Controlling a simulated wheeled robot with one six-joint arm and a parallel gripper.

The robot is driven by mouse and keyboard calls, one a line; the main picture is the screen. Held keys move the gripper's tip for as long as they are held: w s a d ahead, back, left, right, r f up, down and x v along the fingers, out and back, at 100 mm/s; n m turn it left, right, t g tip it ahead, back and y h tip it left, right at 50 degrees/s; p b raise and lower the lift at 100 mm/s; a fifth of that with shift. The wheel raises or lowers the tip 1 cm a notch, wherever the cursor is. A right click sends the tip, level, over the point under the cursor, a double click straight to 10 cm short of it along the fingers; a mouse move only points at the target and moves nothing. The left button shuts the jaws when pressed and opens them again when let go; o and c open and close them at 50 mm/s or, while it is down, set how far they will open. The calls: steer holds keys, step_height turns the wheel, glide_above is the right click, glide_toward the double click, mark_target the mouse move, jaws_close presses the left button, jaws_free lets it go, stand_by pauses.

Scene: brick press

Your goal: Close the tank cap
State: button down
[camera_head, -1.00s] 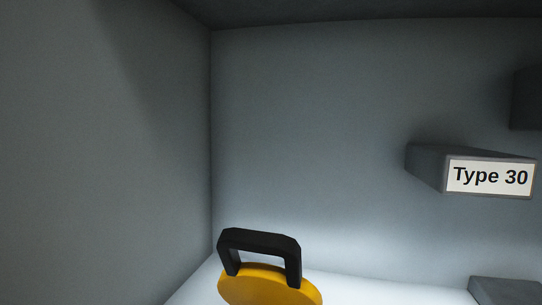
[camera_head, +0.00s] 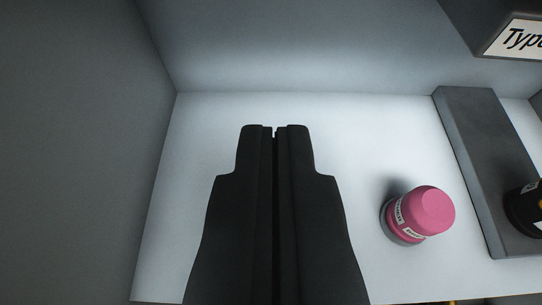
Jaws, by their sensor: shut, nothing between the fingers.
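My gripper (camera_head: 274,132) is shut and empty. Its two black fingers lie side by side in the middle of the view, over the white floor of a grey-walled compartment. No yellow cap with a black handle can be made out now. Small yellow bits (camera_head: 453,302) show at the bottom edge on the right, too little to tell what they are.
A pink-capped container (camera_head: 425,211) with a white label stands right of my gripper. A labelled block (camera_head: 515,42) hangs top right. The white floor (camera_head: 205,140) left of my gripper is clear.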

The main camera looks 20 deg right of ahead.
steer(key=x, duration=0.5)
steer(key=shift+w+d+f, duration=0.1)
steer(key=shift+w+f, duration=0.05)
steer(key=shift+w, duration=0.05)
steer(key=shift+s+a+f, duration=0.2)
steer(key=shift+s+f, duration=0.1)
steer(key=shift+s, duration=0.3)
steer(key=shift+s+a+f, duration=0.15)
steer(key=shift+s+f, duration=0.1)
steer(key=shift+s, duration=0.35)
steer(key=shift+s+a+f, duration=0.2)
steer(key=shift+s+f, duration=0.1)
steer(key=shift+s, duration=0.3)
